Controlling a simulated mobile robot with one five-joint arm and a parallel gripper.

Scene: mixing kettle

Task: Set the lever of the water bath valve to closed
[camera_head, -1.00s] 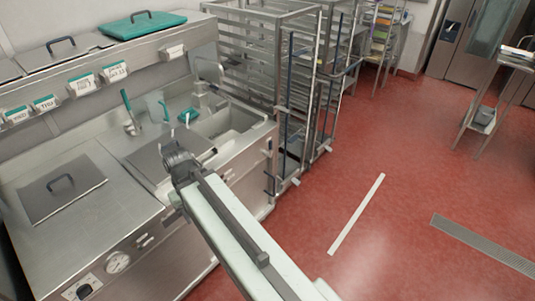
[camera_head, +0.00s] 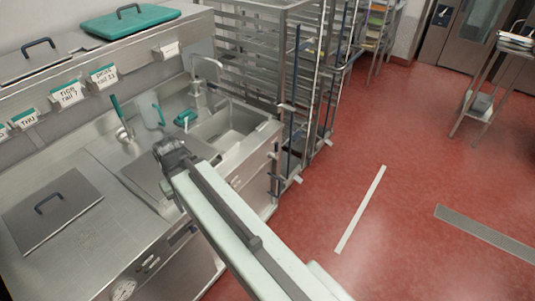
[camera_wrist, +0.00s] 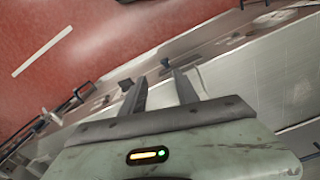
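I cannot pick out the water bath valve lever with certainty. A round gauge (camera_head: 123,289) is at the lower left of the head view, on the steel counter's front. In the wrist view, a small dark knob-like part (camera_wrist: 126,84) shows beside the left finger, too blurred to name. My gripper (camera_wrist: 161,85) has its two dark fingers apart in the wrist view, with nothing held between them. In the head view the end of my arm, with the gripper (camera_head: 168,150), is in front of the counter and sink; its fingers are hard to make out there.
A steel counter (camera_head: 75,255) with a lidded hatch (camera_head: 50,209) fills the left. A sink (camera_head: 230,128) and a teal-handled fitting (camera_head: 118,108) are behind my arm. Tall steel racks (camera_head: 285,75) stand beyond the sink.

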